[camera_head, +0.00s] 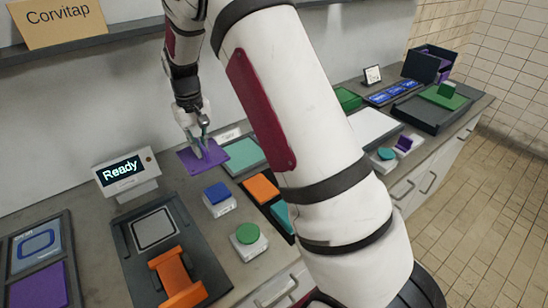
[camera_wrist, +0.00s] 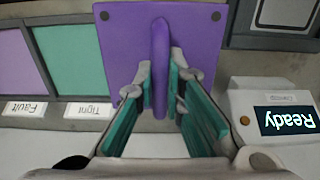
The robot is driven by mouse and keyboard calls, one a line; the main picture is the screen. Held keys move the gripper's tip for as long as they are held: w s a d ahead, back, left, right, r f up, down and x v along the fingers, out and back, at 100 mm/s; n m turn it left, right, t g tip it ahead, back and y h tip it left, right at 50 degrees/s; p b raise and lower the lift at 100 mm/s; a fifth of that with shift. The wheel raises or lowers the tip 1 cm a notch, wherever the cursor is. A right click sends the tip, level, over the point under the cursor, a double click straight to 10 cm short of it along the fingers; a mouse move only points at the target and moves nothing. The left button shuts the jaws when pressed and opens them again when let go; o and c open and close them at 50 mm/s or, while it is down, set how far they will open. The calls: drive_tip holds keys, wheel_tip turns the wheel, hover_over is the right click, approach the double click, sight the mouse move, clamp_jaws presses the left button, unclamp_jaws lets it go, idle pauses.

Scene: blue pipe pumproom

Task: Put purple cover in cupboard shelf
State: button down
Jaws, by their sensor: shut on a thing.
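The purple cover (camera_head: 203,158) is a flat square plate with a raised grip ridge and dark corner holes. My gripper (camera_head: 200,146) points down onto it at the back of the counter. In the wrist view, the cover (camera_wrist: 195,45) shows with its upright ridge between the fingers of my gripper (camera_wrist: 162,78), which are shut on it. I cannot tell whether the plate touches the counter. A wall shelf (camera_head: 85,43) runs along the top left. White cupboard fronts (camera_head: 432,178) with handles are below the counter at the right; no open cupboard interior shows.
A "Ready" display (camera_head: 127,171) stands left of the cover. A teal panel (camera_head: 244,156) lies just right of it. Blue (camera_head: 217,195) and green (camera_head: 248,236) buttons, and an orange-handled fixture (camera_head: 177,278), are in front. A dark tray (camera_head: 432,110) is farther right.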

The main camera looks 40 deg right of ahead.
drive_tip(key=p, duration=0.1)
approach(209, 182)
drive_tip(key=shift+w+f, duration=0.15)
drive_tip(key=shift+f, duration=2.45)
drive_tip(key=shift+f, duration=0.2)
drive_tip(key=c, duration=1.7)
unclamp_jaws()
